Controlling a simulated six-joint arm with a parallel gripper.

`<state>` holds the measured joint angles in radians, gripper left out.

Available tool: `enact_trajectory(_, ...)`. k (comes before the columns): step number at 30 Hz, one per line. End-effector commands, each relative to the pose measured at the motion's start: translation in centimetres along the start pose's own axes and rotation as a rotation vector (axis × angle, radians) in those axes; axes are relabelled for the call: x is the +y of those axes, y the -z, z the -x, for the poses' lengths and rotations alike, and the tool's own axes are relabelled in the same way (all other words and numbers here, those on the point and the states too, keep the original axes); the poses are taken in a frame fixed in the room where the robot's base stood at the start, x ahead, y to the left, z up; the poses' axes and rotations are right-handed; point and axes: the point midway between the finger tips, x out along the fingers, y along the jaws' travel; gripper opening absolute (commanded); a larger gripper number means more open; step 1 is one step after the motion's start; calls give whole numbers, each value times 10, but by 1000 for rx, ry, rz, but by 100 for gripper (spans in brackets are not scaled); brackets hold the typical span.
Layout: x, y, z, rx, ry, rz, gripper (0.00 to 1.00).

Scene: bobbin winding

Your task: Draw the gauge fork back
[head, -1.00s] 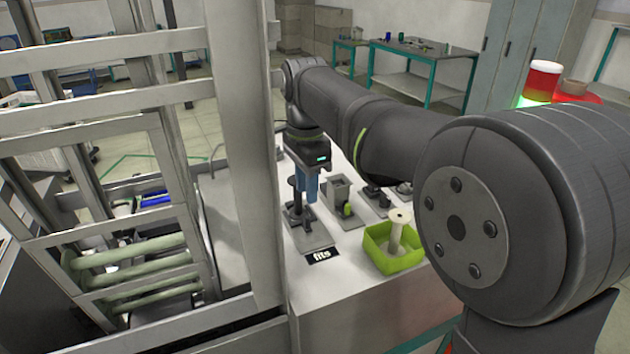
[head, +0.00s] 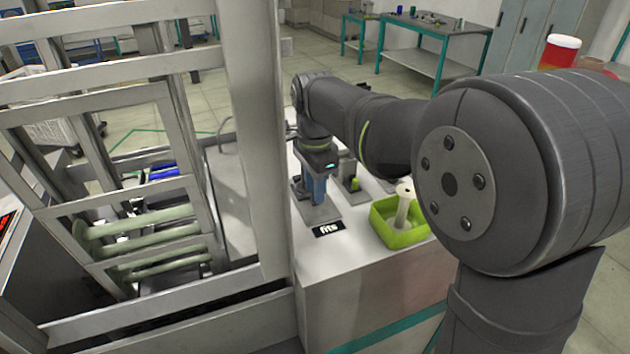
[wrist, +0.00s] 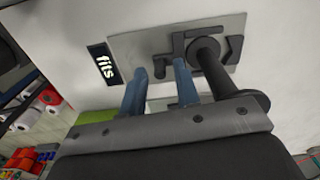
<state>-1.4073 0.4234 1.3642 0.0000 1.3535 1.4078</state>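The gauge plate (head: 322,214) is a flat grey plate on the bench, behind the black "fits" label (head: 329,229). In the wrist view the plate (wrist: 136,46) carries dark angular parts (wrist: 186,42); I take these to be the gauge fork and its seat, but cannot tell them apart. A dark flanged post (wrist: 216,72) stands there, just right of my fingers. My gripper (head: 316,198) points down over the plate with blue fingers. In the wrist view my gripper (wrist: 158,72) is open, with a clear gap between the fingers. I cannot tell whether a finger touches the fork.
A green tray (head: 391,242) holding a pale spool (head: 404,206) stands to the right on the bench. A metal frame (head: 252,140) rises close on the left. The bench top in front of the label is clear.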

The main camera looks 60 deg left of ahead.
Motion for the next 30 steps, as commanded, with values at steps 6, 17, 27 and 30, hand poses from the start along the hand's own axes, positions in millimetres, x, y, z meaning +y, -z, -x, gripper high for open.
enact_trajectory(6,0,0,0,0,0,0,4)
enact_trajectory(17,8,-1,0,0,0,0,4)
enact_trajectory(27,12,-1,0,0,0,0,4)
enact_trajectory(30,12,-1,0,0,0,0,4)
